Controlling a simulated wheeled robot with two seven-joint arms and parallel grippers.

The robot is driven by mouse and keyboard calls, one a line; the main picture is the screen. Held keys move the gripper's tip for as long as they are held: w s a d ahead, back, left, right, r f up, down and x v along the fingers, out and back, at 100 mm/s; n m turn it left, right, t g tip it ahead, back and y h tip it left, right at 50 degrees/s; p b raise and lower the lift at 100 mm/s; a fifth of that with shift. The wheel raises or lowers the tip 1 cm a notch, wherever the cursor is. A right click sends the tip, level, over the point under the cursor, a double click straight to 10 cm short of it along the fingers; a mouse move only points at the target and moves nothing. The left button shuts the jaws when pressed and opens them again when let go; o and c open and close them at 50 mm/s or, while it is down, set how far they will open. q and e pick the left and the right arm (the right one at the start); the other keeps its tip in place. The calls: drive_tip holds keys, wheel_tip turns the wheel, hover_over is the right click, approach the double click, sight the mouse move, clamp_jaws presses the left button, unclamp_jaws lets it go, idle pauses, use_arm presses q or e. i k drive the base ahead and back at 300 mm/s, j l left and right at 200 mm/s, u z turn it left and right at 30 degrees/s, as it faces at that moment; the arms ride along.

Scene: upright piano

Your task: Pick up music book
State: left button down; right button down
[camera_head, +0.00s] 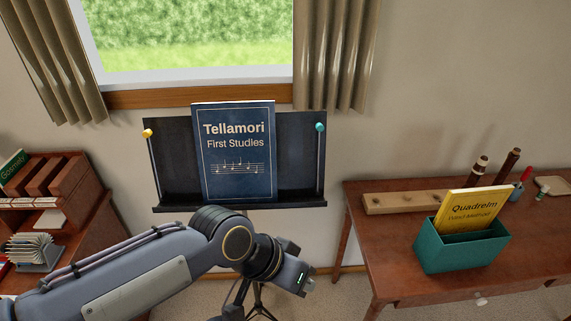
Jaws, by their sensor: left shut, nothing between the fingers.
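A dark blue music book (236,150) titled "Tellamori First Studies" stands upright on the ledge of a black music stand (297,155). A yellow book (468,209) titled "Quadrelm" leans in a teal box (462,252) on the right table. My left gripper (300,280) is below and to the right of the blue book, in front of the stand and apart from both books. It is shut and empty; its fingertips are hard to make out. My right gripper is not in view.
The stand has a yellow knob (147,133) and a teal knob (320,127) at its sides. The wooden table (405,282) holds a long wooden block (400,202) and other small items. A wooden shelf unit (88,215) stands at left. Floor shows between the furniture.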

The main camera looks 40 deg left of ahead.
sight(237, 148)
drive_tip(key=u, duration=1.85)
